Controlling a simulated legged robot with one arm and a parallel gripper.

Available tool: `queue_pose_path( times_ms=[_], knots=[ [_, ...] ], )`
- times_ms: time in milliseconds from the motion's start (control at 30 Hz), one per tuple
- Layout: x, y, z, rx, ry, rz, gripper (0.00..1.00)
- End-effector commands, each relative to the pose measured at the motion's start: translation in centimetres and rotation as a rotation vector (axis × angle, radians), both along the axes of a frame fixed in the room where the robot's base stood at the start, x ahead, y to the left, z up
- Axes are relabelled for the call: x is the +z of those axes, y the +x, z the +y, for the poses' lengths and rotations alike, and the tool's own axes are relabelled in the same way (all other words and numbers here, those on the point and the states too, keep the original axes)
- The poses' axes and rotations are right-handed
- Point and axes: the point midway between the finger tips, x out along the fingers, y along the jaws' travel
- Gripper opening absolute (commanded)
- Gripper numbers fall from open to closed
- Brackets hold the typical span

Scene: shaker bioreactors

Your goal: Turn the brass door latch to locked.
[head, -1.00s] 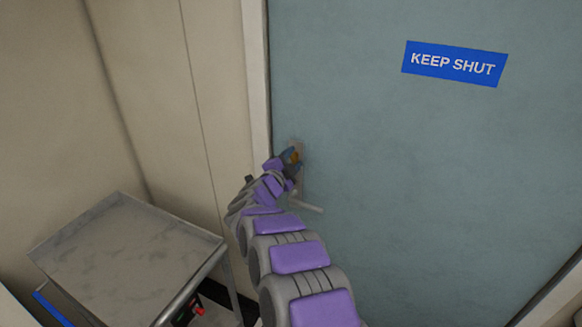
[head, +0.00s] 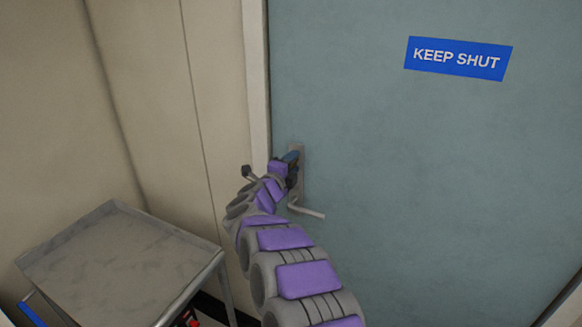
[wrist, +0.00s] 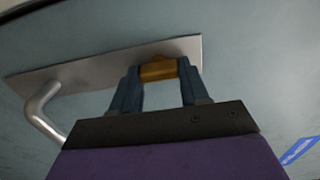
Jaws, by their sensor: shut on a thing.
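The brass latch (wrist: 158,70) sits on the metal door plate (wrist: 90,72) in the wrist view. My gripper (wrist: 158,76) is shut on the latch, with one dark blue finger on each side of it. In the head view my gripper (head: 292,158) is at the plate (head: 299,160) near the door's left edge, and it hides the latch there. The latch's exact turn is hard to read.
A lever handle (head: 307,211) sticks out below my gripper; it also shows at the left in the wrist view (wrist: 42,108). The blue-grey door (head: 420,170) bears a blue KEEP SHUT sign (head: 458,59). A metal cart (head: 120,262) stands at the lower left.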

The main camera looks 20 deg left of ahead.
Motion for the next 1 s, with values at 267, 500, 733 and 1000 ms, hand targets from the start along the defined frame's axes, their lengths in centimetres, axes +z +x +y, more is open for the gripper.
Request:
queue_pose_path(
  times_ms=[267, 500, 733, 1000],
  knots=[
    [-0.58, 0.06, -0.18, -0.004, 0.002, 0.009, 0.14],
    [-0.49, 0.06, -0.21, -0.004, 0.002, 0.008, 0.61],
    [-0.16, -0.07, -0.2, -0.003, 0.002, 0.003, 0.7],
    [0.08, -0.91, -0.06, -0.003, 0.004, 0.001, 0.7]
  ],
)
